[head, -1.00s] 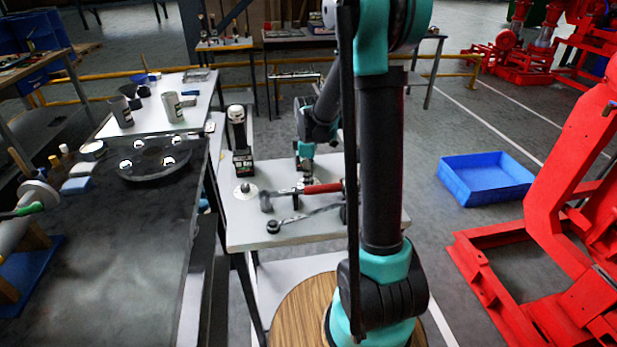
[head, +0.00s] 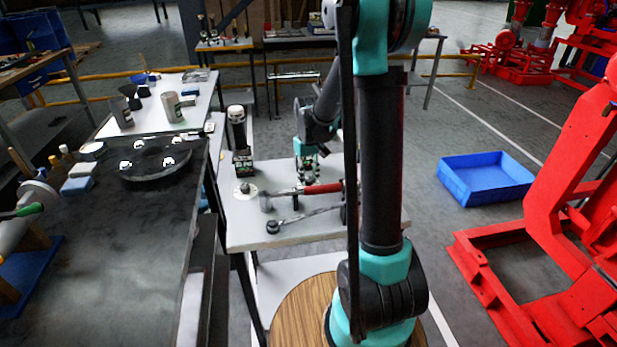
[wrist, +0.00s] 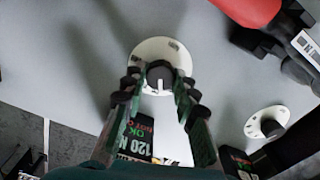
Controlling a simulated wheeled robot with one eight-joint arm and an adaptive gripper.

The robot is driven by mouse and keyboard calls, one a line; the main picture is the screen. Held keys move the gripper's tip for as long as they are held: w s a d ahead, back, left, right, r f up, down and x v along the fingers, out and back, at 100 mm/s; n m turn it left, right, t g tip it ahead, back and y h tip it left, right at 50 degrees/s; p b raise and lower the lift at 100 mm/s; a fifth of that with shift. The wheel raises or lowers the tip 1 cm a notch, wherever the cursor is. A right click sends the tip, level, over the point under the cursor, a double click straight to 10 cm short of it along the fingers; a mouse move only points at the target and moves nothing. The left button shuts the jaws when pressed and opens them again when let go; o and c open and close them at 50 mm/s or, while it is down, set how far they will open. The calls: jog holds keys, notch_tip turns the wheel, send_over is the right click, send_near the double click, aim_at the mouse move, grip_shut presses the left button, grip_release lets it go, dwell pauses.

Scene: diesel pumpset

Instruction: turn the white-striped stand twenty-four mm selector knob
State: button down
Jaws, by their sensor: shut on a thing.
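The selector knob (wrist: 160,76) is small, round and dark, with a white stripe. It sits on a round white plate (wrist: 163,48) on the grey bench top, seen in the wrist view. My gripper (wrist: 160,88) has its fingers on both sides of the knob and is shut on it. The stripe points toward the bottom of the wrist view. In the head view my gripper (head: 307,176) is low over the small table (head: 285,236), and the knob is hard to make out there.
A second dark knob on a white disc (wrist: 267,123) stands close by, also in the head view (head: 245,191). A dark labelled box (head: 242,163) stands to the left.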

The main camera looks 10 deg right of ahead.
aim_at(309, 179)
jog(key=m, duration=0.4)
jog(key=shift+m, duration=0.3)
jog(key=m, duration=0.4)
jog(key=shift+m, duration=0.3)
jog(key=c, duration=1.2)
grip_release()
notch_tip(309, 179, up, 12)
jog(key=shift+s, duration=0.1)
